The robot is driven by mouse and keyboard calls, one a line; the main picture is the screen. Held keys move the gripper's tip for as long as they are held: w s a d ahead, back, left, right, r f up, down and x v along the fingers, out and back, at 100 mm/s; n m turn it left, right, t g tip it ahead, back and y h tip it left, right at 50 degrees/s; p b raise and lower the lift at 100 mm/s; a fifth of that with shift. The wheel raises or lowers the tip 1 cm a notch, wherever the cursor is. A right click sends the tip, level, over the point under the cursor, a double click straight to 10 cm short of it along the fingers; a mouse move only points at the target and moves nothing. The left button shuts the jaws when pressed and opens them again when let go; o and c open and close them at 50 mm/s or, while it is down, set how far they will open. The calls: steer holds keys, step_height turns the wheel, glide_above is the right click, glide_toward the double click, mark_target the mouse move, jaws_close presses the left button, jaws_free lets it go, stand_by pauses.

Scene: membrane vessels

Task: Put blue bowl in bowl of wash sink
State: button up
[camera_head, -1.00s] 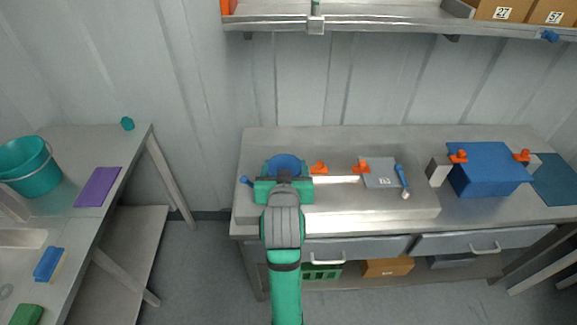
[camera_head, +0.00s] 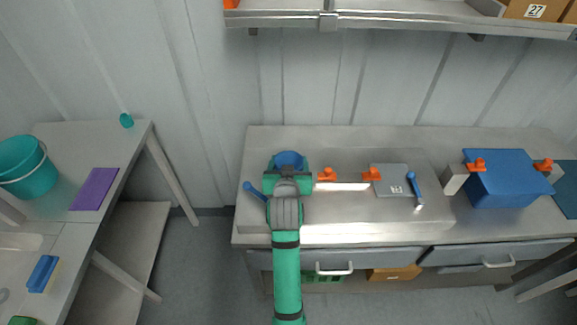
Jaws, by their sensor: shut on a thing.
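The blue bowl (camera_head: 289,158) is at the left end of the raised steel slab on the middle table, mostly hidden behind my gripper (camera_head: 288,175). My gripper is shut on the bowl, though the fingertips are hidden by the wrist. I cannot tell whether the bowl touches the slab. The wash sink (camera_head: 28,242) is at the left edge, set into the left table; only part of its bowl shows.
The left table holds a teal bucket (camera_head: 27,168), a purple mat (camera_head: 94,189) and a blue sponge (camera_head: 43,273). Orange clamps (camera_head: 327,174), a grey plate (camera_head: 389,182) and a blue box (camera_head: 505,178) are to the right. A shelf (camera_head: 400,22) overhangs the back. Floor separates the tables.

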steer(key=shift+w+d+f, duration=0.1)
steer(key=shift+f, duration=0.8)
steer(key=shift+w+d+f, duration=0.1)
steer(key=shift+f, duration=0.75)
steer(key=shift+f, duration=0.15)
steer(key=o, duration=1.1)
steer(key=shift+o, duration=0.2)
